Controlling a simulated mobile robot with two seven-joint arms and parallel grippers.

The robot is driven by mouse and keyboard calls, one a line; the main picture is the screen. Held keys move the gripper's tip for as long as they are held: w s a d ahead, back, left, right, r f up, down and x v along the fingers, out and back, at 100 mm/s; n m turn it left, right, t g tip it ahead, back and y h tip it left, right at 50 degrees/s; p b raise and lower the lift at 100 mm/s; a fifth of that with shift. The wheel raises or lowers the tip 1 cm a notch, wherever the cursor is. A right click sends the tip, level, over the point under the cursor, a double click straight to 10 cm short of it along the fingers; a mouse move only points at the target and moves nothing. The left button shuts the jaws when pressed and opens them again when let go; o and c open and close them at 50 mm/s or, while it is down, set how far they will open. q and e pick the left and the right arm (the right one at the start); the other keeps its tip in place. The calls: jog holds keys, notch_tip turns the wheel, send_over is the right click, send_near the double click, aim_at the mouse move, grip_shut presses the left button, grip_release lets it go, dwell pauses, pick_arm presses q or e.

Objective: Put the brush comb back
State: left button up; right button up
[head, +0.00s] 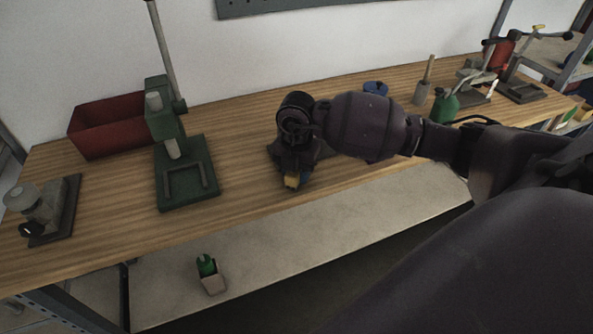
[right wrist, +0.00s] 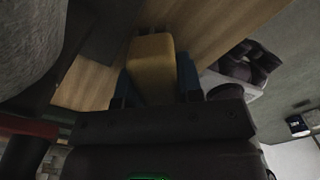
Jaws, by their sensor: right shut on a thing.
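My right gripper (head: 294,179) hangs over the middle of the wooden workbench, pointing down near its front edge. It is shut on a yellow-tan, block-shaped thing (head: 291,181), probably the brush comb; no teeth or bristles can be made out. In the right wrist view the same yellow-tan thing (right wrist: 152,68) sits between the blue fingers of my right gripper (right wrist: 155,88). The gripper hides part of the bench below, so I cannot tell whether the held thing touches the wood. My left gripper is not in view.
On the workbench (head: 110,235), a green press (head: 188,175) and red bin (head: 105,125) stand left of my gripper. A green bottle (head: 444,107) and hand tools stand right. Bare wood lies between press and gripper.

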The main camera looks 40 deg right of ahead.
jog(key=shift+f, duration=0.15)
jog(key=o, duration=0.6)
notch_tip(320, 180, up, 12)
jog(key=p, duration=0.1)
jog(key=shift+r, duration=0.2)
